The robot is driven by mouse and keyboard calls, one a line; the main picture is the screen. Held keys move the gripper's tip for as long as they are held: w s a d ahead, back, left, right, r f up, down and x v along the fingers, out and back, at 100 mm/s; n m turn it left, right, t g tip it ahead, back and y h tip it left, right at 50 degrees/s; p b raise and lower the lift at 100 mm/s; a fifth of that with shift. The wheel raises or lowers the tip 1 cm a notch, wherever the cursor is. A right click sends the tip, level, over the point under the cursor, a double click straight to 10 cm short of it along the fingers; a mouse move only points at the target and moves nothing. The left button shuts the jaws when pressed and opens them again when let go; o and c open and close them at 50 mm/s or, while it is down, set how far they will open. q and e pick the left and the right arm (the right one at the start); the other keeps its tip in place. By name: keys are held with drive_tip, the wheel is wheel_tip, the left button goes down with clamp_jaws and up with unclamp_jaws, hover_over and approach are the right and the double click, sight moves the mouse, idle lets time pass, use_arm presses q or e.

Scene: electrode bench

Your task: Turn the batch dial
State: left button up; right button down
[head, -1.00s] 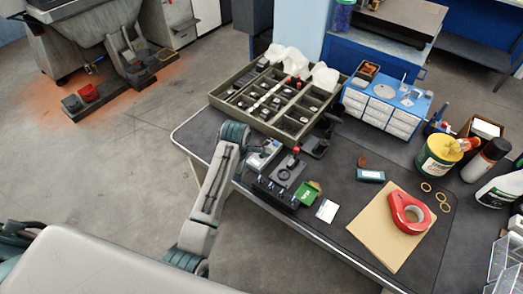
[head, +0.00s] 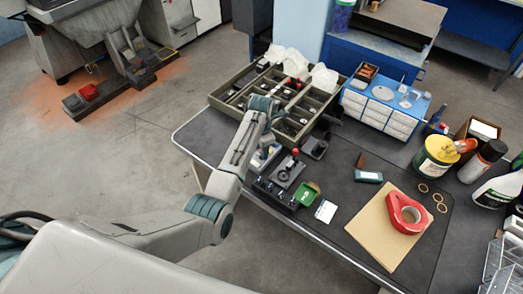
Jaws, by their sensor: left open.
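A dark control box (head: 273,190) with several small knobs along its front stands at the table's near left edge. A black unit with a red-topped lever (head: 294,153) is on or directly behind it. I cannot tell which knob is the batch dial. My left arm comes in from the left, its wrist above the near edge of the parts tray. My left gripper (head: 269,136) hangs below the wrist, behind and left of the lever. It is open, small and partly hidden by the arm, and I see nothing in it. My right gripper is out of view.
A divided parts tray (head: 222,103) lies behind the box, with a blue drawer unit (head: 378,117) to its right. A green item (head: 308,192) and white card (head: 326,211) lie beside the box. Bottles stand at right.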

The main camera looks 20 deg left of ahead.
use_arm(q)
drive_tip(key=shift+f, duration=1.3)
clamp_jaws()
